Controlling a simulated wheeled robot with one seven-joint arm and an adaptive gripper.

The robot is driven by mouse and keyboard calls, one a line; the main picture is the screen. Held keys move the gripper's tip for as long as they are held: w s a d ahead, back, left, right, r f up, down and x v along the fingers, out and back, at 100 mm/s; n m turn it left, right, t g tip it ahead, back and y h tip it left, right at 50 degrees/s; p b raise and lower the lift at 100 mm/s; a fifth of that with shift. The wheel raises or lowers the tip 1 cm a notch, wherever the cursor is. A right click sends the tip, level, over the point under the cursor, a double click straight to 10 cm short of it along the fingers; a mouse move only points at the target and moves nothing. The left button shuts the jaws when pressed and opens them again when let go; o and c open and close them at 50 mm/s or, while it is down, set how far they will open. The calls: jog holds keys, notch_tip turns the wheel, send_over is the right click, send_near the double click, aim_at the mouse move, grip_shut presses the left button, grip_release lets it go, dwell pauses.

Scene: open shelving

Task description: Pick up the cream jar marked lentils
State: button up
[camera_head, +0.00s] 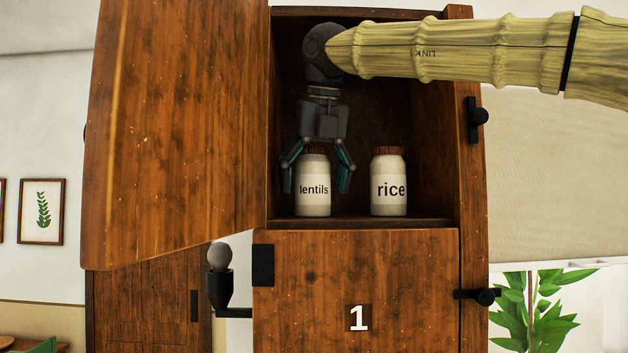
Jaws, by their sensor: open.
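The cream jar marked lentils (314,202) stands upright on the cabinet's shelf, on the left side of the opening. It has a brown lid, partly hidden by my gripper. My gripper (317,190) points down over this jar, with one finger on each side of it at the height of its upper body. The fingers are open; whether they touch the jar cannot be told from this view.
A cream jar marked rice (390,201) stands just right of the lentils jar, with a small gap between. The open wooden door (180,130) is to the left. The cabinet's right wall (437,150) bounds the opening. A shut door marked 1 (355,280) is below.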

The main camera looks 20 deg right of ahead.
jog(key=shift+w+a+f, duration=0.1)
jog(key=shift+w, duration=0.1)
jog(key=shift+c, duration=0.3)
jog(key=shift+w, duration=0.1)
jog(key=c, duration=0.3)
jog(key=shift+s, duration=0.25)
jog(key=c, duration=1.1)
jog(key=shift+w+b, duration=0.15)
jog(key=shift+b, duration=0.35)
